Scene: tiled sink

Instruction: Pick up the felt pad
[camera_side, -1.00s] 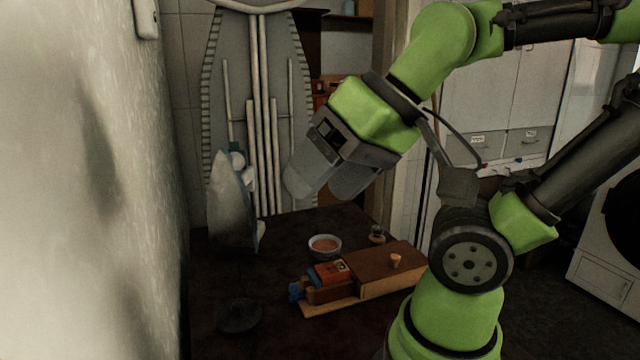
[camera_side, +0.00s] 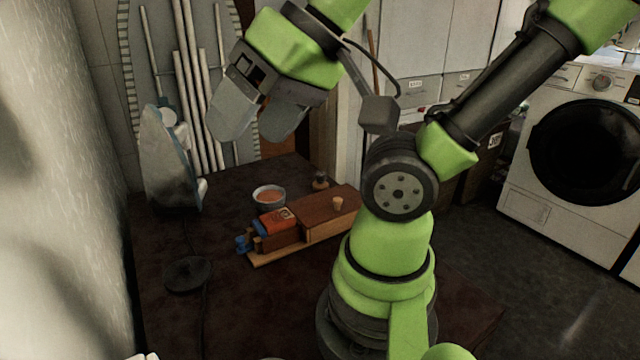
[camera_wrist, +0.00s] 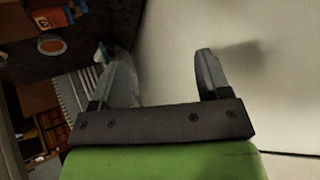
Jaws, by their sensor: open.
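My gripper (camera_side: 250,130) is open and empty, high above the back of the dark table in the side view. In the wrist view, my gripper (camera_wrist: 154,52) has its two fingers wide apart with nothing between them. I cannot pick out the felt pad for certain. A flat dark disc (camera_side: 187,274) lies at the table's front left, and its material is unclear. A pale bowl (camera_side: 257,203) with something orange in it stands below my gripper. A bowl (camera_wrist: 40,47) also shows at the wrist view's upper left.
A wooden box (camera_side: 318,208) with an orange packet (camera_side: 276,221) and a blue item (camera_side: 241,244) lies mid-table. A small bottle (camera_side: 320,182) stands behind it. An iron (camera_side: 168,165) stands upright at left, near the pale wall (camera_side: 60,220). The front table area is mostly bare.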

